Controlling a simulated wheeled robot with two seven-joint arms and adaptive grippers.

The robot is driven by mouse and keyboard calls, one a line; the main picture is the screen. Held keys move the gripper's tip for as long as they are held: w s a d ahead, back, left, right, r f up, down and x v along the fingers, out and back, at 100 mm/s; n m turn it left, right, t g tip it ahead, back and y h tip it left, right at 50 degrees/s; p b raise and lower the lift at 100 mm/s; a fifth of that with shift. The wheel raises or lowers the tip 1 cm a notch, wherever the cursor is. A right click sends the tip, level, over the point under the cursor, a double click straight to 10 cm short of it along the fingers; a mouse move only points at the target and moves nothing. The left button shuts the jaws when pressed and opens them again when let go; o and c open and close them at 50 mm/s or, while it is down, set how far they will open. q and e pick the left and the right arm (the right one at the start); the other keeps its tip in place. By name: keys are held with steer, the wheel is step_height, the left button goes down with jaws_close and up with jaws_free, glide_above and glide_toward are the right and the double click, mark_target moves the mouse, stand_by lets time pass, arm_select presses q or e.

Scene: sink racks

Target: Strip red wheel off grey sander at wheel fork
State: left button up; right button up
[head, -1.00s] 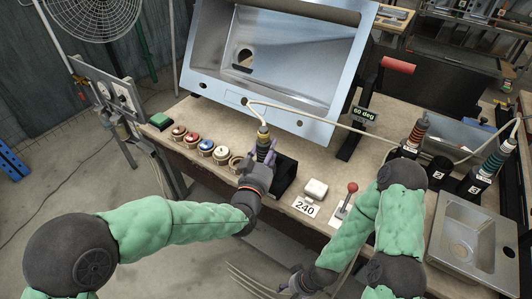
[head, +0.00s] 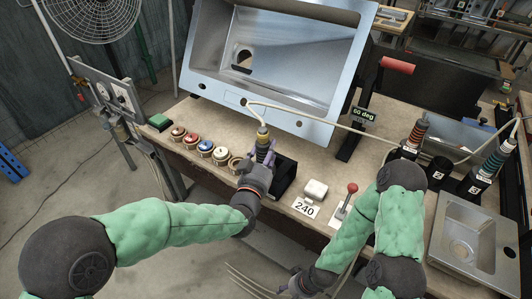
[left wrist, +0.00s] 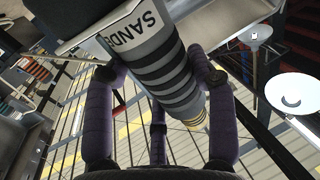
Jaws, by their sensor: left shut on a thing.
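The grey sander (head: 263,146), with dark bands and a yellow collar at its cable end, stands at the bench's front edge by a black block (head: 285,180). In the left wrist view the sander (left wrist: 160,60) shows a white label reading "SANDE". My left gripper (head: 262,163) is shut around its banded body; its purple fingers flank it in the left wrist view. The sander's working end is hidden, so I cannot see a wheel on it. A red-topped disc (head: 192,140) sits in the row of round pots. My right gripper (head: 292,282) hangs low in front of the bench, its fingers unclear. I cannot identify the wheel fork.
A tilted steel sink (head: 280,60) fills the bench's back. A pale cable runs from the sander to the right. A white block (head: 316,189), a "240" card (head: 305,207) and a red-knobbed lever (head: 352,188) stand right of the sander. Other banded tools (head: 418,130) stand farther right.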

arm_select(q)
steer(key=shift+r+b, duration=0.2)
steer(key=shift+b, duration=0.1)
stand_by(0.4)
steer(key=shift+w, duration=0.15)
steer(key=w+d, duration=0.4)
steer(key=w, duration=0.2)
steer(key=shift+d, duration=0.15)
stand_by(1.2)
steer(key=shift+s+r+p, duration=0.1)
steer(key=shift+r+p, duration=0.25)
steer(key=shift+r, duration=0.35)
stand_by(0.9)
